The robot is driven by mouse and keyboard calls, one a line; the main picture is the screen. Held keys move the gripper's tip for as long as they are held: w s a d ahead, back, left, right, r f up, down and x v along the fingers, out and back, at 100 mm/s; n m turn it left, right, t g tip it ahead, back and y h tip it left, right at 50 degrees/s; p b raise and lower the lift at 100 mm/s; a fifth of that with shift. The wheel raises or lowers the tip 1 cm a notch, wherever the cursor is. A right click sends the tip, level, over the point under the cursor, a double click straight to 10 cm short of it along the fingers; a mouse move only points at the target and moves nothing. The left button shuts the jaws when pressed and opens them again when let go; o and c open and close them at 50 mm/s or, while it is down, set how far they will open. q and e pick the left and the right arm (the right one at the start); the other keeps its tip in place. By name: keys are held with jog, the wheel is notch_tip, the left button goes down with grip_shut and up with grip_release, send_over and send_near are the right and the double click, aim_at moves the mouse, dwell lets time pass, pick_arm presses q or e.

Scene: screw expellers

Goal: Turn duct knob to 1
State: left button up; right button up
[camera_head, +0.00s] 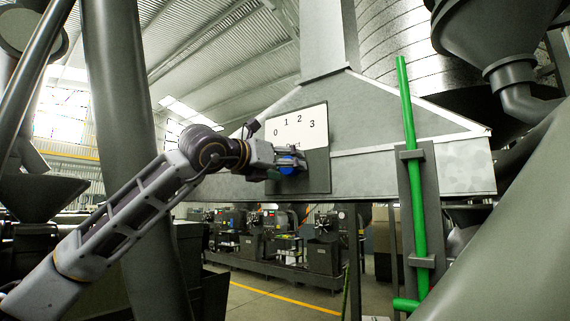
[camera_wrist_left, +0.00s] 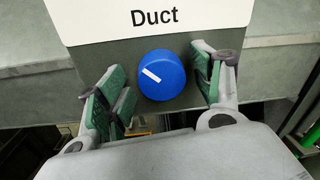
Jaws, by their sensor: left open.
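The duct knob is a round blue knob with a white mark. It shows in the left wrist view (camera_wrist_left: 168,88), below the word "Duct", and its mark slants toward the upper left. In the head view the knob (camera_head: 287,168) sits on a dark panel (camera_head: 318,172) below a white scale plate (camera_head: 312,128) numbered 0, 1, 2, 3; its mark cannot be read there. My left gripper (camera_head: 284,160) is at the knob, open, with green-padded fingers on either side of it. In the wrist view gaps show between pads and knob. My right gripper is not in view.
The panel is fixed to a grey metal hood (camera_head: 420,140). A green vertical pipe (camera_head: 410,180) in a dark bracket stands to the right. A thick dark column (camera_head: 125,110) rises at left. Machines (camera_head: 290,240) stand behind, beyond open floor with a yellow line.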

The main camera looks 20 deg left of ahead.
pick_arm(q)
jog(key=c, duration=1)
jog(key=shift+m, duration=0.5)
jog(key=shift+m+y+b, duration=0.3)
jog(key=shift+m+b, duration=0.1)
jog(key=shift+m, duration=1.9)
jog(key=o, duration=1)
